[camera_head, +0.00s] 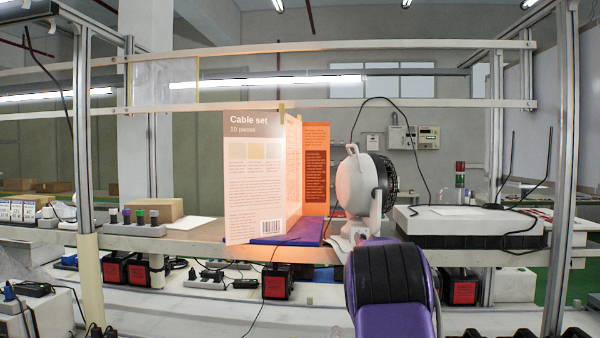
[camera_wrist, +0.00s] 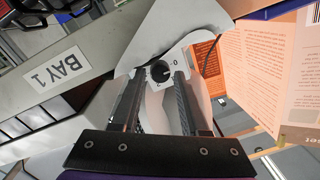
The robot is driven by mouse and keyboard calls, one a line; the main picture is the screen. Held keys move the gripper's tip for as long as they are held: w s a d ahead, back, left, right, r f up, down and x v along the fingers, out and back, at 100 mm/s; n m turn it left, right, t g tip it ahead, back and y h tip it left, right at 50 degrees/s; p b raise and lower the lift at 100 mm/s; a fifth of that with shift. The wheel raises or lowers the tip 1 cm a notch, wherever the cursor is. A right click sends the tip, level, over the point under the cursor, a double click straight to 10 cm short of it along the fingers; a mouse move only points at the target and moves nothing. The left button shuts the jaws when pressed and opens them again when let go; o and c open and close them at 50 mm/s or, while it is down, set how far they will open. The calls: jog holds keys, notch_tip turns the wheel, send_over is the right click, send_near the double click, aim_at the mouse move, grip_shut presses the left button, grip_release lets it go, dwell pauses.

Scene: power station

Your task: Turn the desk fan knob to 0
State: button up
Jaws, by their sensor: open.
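The desk fan (camera_head: 357,185) is white with a dark round grille and stands at the bench edge, right of the middle in the head view. In the wrist view, its pale base (camera_wrist: 183,38) carries a small black knob (camera_wrist: 160,71) with a light pointer line and a "0" mark beside it. My gripper (camera_wrist: 158,80) is open, with its two dark fingers pointing at the base. The knob shows between the fingertips; I cannot tell how far beyond them it lies. In the head view, my purple arm hides the front of the base and the gripper.
A tall "Cable set" board (camera_head: 255,180) and an orange panel (camera_head: 316,170) stand just left of the fan on a blue mat (camera_head: 285,233). A white box-like unit (camera_head: 465,222) is to the right.

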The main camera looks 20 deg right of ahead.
jog(key=s+a+m+b, duration=0.1)
jog(key=s+a, duration=0.3)
jog(key=s, duration=0.4)
jog(key=s+a+m, duration=0.2)
jog(key=s+a, duration=0.3)
jog(key=s, duration=0.3)
jog(key=w+a+r+n+t+y, duration=0.2)
jog(key=w+a+r+n+t, duration=0.1)
jog(key=a+r, duration=0.5)
jog(key=w+a+r+n+t+y, duration=0.3)
jog(key=a+r, duration=0.6)
jog(key=r, duration=0.3)
jog(key=shift+t+y, duration=0.3)
jog(key=shift+r, duration=0.15)
